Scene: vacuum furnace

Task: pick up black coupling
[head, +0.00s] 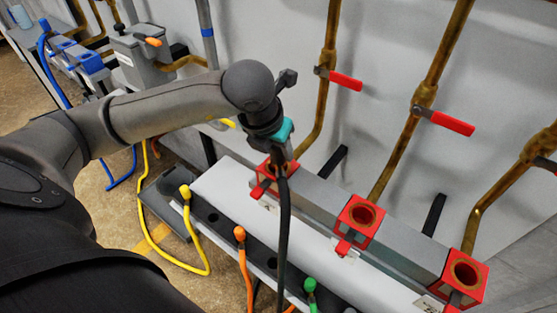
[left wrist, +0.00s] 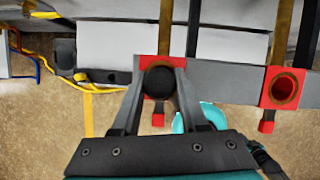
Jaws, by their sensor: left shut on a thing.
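My left gripper (head: 279,160) is at the leftmost red socket (head: 263,184) on the long grey bench unit. In the left wrist view its two fingers (left wrist: 159,75) are shut on the round black coupling (left wrist: 158,83), which sits over the opening of the leftmost red socket (left wrist: 146,62). I cannot tell whether the coupling is still seated. A black hose (head: 284,225) hangs down from the gripper in the head view; the coupling itself is mostly hidden there by the fingers. My right gripper is not in view.
Two red sockets with open brass mouths, a middle one (head: 359,220) and a right one (head: 465,278), stand along the unit. Yellow (head: 185,192), orange (head: 239,234) and green (head: 310,285) couplings stand on the dark front strip. Brass pipes with red-handled valves (head: 345,80) rise behind.

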